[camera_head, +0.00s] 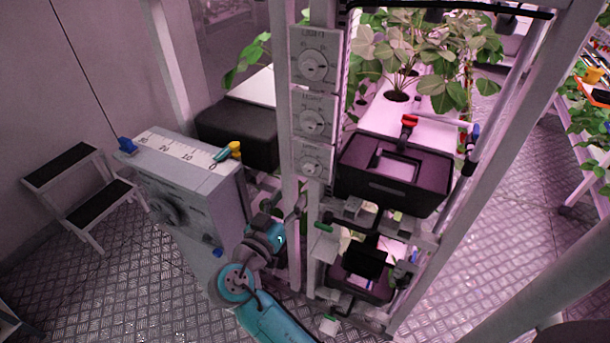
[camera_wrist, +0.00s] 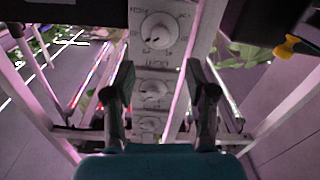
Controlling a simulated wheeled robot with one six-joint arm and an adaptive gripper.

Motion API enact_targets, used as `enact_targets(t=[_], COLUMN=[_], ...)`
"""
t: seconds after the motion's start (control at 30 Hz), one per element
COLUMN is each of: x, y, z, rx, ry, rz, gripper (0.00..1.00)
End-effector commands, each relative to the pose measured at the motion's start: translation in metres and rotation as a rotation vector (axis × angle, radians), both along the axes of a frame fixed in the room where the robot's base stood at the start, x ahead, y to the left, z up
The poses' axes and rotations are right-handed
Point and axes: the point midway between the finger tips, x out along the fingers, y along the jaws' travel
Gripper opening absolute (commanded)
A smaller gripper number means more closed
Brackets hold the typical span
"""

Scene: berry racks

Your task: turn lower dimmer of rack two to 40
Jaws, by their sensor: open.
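Three white dimmer plates with round knobs are stacked on a rack post. The lowest is the lower dimmer (camera_head: 312,160); the middle dimmer (camera_head: 313,121) and top dimmer (camera_head: 315,65) are above it. The wrist view looks upside down, so the large knob at its top (camera_wrist: 160,32) appears to be the lower dimmer. Its dark mark points down-left there; the scale numbers are too small to read. My gripper (camera_wrist: 160,76) is open and empty, its two dark fingers apart with the post showing between them. In the head view my gripper is low, below and left of the lower dimmer.
A grey box (camera_head: 190,185) with a scale strip and a yellow-tipped clip (camera_head: 234,149) stands left of the post. A black tub (camera_head: 395,183) is close on the right, with plants above. A step stool (camera_head: 85,190) stands at the far left. Metal floor is open at right.

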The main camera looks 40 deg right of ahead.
Motion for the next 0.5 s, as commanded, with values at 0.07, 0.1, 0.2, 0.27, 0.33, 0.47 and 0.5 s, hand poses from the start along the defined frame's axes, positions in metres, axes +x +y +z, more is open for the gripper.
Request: enact_targets(t=[0.07,0.1,0.2,0.27,0.33,0.47,0.5], x=[0.003,0.005,0.012,0.016,0.020,0.027,0.030], y=[-0.011,-0.017,-0.034,-0.044,-0.055,-0.073,-0.078], z=[0.000,0.000,0.000,0.000,0.000,0.000,0.000], rx=[0.000,0.000,0.000,-0.001,0.000,0.000,0.000], ry=[0.000,0.000,0.000,0.001,0.002,0.000,0.001], rz=[-0.003,-0.003,-0.004,-0.003,-0.002,-0.002,-0.001], gripper=[0.56,0.56,0.56,0.56,0.56,0.56,0.56])
